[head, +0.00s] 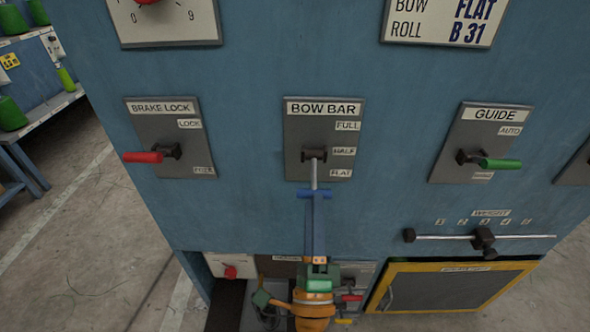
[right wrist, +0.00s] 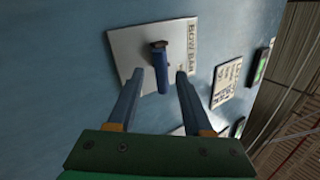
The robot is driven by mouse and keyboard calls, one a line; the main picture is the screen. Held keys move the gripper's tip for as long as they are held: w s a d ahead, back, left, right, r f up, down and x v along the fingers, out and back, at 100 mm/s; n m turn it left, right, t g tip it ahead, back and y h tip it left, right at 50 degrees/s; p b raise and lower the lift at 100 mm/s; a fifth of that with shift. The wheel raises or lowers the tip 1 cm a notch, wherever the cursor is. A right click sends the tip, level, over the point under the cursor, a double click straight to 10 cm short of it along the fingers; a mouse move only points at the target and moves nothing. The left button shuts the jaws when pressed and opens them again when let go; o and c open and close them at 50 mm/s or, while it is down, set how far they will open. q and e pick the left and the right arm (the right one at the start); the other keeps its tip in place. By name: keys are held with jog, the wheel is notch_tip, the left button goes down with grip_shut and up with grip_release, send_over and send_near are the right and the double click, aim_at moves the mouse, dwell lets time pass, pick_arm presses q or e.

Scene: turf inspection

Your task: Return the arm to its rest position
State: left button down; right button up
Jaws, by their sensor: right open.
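My right gripper (head: 314,210) reaches up from the bottom centre of the head view, below the BOW BAR plate (head: 296,130). Its two blue fingers are open, and it also shows in the right wrist view (right wrist: 160,76). The bow bar lever (head: 314,172) stands out from its dark pivot beside the HALF label. In the right wrist view its blue handle (right wrist: 159,72) appears between the spread fingertips, with gaps on both sides. I cannot tell how far the handle reaches in between the fingers. My left gripper is not in view.
A red-handled BRAKE LOCK lever (head: 143,157) is at left and a green-handled GUIDE lever (head: 500,164) at right. The WEIGHT slider (head: 484,240) and a yellow-framed panel (head: 450,287) are at lower right. Open floor (head: 90,220) and a bench (head: 50,112) lie left.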

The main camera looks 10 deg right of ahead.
jog(key=a+f+n+g+y, duration=0.4)
jog(key=a+n+y, duration=0.4)
jog(key=n+y, duration=0.7)
notch_tip(320, 180, down, 10)
jog(key=s+n+g+h, duration=0.1)
jog(key=s+n+g, duration=0.2)
jog(key=n+g, duration=0.4)
jog(key=s+d+f+n+g+h, duration=0.3)
jog(key=s+d+f+g+h, duration=0.5)
jog(key=s+d, duration=0.4)
jog(key=s+f+g, duration=0.1)
jog(key=s+f, duration=0.1)
jog(key=f, duration=0.7)
jog(key=s+f+g, duration=0.1)
jog(key=s+f, duration=0.1)
jog(key=f, duration=0.8)
jog(key=s+d+f+g, duration=0.1)
jog(key=s+d+f, duration=0.2)
jog(key=s+f, duration=0.75)
notch_tip(320, 180, up, 21)
jog(key=p, duration=1.9)
jog(key=shift+s+f+n+y+p, duration=0.15)
jog(key=shift+s+n+y+p, duration=0.2)
jog(key=shift+s+n, duration=0.1)
